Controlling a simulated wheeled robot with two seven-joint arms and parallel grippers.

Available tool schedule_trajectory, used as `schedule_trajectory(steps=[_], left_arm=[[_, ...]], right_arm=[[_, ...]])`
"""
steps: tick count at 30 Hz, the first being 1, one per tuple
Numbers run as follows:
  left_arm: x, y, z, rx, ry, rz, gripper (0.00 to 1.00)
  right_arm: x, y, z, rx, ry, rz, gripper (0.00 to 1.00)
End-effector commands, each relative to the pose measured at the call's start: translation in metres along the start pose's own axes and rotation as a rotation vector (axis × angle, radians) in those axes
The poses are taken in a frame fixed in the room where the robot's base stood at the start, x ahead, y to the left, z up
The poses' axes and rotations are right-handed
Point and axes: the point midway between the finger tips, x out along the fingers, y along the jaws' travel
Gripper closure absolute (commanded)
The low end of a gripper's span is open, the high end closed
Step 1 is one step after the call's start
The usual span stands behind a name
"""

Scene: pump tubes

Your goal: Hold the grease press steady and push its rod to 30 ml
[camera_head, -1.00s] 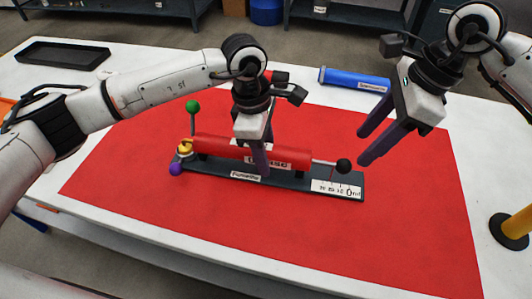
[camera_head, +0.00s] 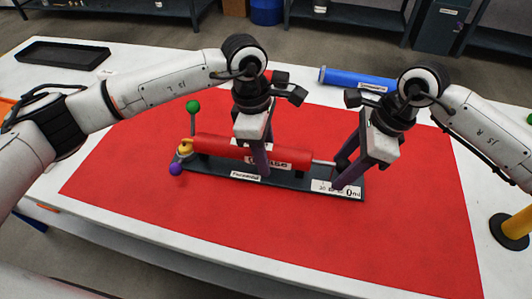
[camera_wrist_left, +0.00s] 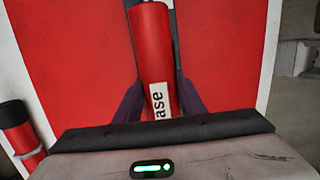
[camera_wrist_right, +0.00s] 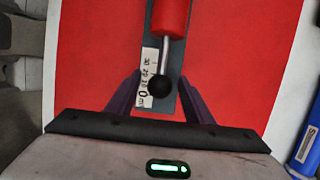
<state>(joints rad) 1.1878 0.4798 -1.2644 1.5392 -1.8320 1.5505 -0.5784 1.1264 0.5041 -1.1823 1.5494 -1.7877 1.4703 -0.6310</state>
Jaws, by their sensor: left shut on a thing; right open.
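The grease press is a red cylinder (camera_head: 215,147) on a dark base plate (camera_head: 215,171), lying across the red mat. My left gripper (camera_head: 259,165) is shut around the middle of the cylinder; the left wrist view shows the cylinder (camera_wrist_left: 153,55) between its fingers. The rod (camera_wrist_right: 165,52) sticks out of the right end and ends in a black ball knob (camera_wrist_right: 158,88). My right gripper (camera_wrist_right: 158,100) is open, its fingers on either side of the knob. A white scale label (camera_head: 345,190) lies beside the rod, partly hidden by the right fingers in the head view.
Green (camera_head: 193,107) and purple (camera_head: 175,169) balls and a yellow part (camera_head: 185,147) are at the press's left end. A blue tube (camera_head: 353,78) lies behind the mat. A black tray (camera_head: 64,54) is at the far left. The mat's front is clear.

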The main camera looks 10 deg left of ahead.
Motion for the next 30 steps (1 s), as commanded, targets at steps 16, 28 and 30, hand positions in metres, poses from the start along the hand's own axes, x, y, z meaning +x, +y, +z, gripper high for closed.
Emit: schedule_trajectory(steps=[16, 28, 30], left_arm=[[-0.002, 0.001, 0.001, 0.001, -0.002, 0.003, 1.00], [-0.002, 0.000, 0.002, 0.003, -0.004, 0.003, 1.00], [-0.002, 0.000, 0.002, 0.003, -0.004, 0.003, 1.00]], right_arm=[[-0.001, 0.000, 0.001, 0.000, 0.000, 0.000, 0.96], [0.001, 0.000, 0.008, -0.002, -0.003, 0.000, 0.96], [0.002, 0.000, 0.010, -0.003, -0.004, 0.000, 0.96]])
